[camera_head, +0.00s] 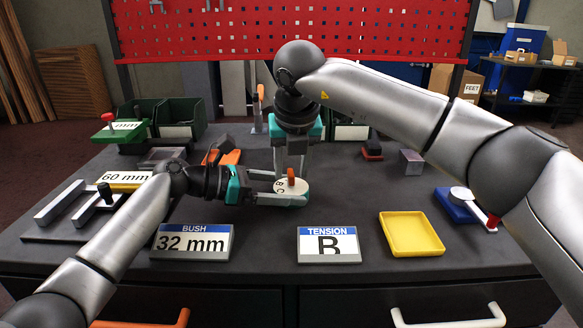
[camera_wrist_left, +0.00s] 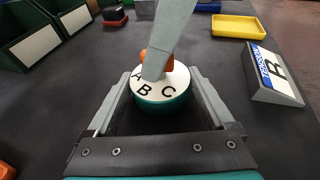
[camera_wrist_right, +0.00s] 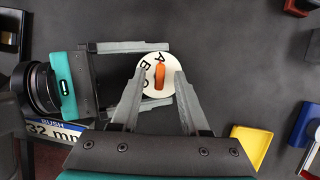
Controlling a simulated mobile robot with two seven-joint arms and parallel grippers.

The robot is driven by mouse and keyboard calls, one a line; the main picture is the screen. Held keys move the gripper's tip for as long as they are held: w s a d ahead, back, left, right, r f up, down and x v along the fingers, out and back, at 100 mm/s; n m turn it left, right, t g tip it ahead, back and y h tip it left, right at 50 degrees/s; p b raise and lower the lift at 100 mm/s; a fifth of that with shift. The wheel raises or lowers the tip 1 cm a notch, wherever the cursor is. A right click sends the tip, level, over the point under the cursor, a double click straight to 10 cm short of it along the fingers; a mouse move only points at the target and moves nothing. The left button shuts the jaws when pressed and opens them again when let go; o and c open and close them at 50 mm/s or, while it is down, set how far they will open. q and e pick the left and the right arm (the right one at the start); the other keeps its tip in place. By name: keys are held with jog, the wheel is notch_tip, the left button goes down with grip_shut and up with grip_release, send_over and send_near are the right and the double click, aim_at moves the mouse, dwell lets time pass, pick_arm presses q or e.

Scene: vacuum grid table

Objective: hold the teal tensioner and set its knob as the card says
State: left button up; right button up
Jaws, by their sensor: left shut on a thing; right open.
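The tensioner (camera_head: 299,199) has a teal body and a white top lettered A, B, C, with an orange knob (camera_head: 291,177) on it. It stands upright on the table. My left gripper (camera_head: 278,187) is shut on its body from the left side. My right gripper (camera_head: 291,170) points down from above, open, with its fingers on either side of the knob (camera_wrist_right: 160,76) and visible gaps. In the right wrist view one knob end lies close to the A. The card (camera_head: 328,244) reads TENSION B. In the left wrist view a right finger partly hides the knob (camera_wrist_left: 142,62).
A BUSH 32 mm card (camera_head: 192,241) stands front left, and a yellow tray (camera_head: 411,234) front right. A blue block with a red-tipped lever (camera_head: 456,206) lies at right. Green bins (camera_head: 180,118) stand at the back. Orange and grey parts (camera_head: 222,157) lie behind my left gripper.

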jog(key=shift+f, duration=0.2)
jog(key=shift+c, duration=0.2)
grip_shut()
dwell(0.4)
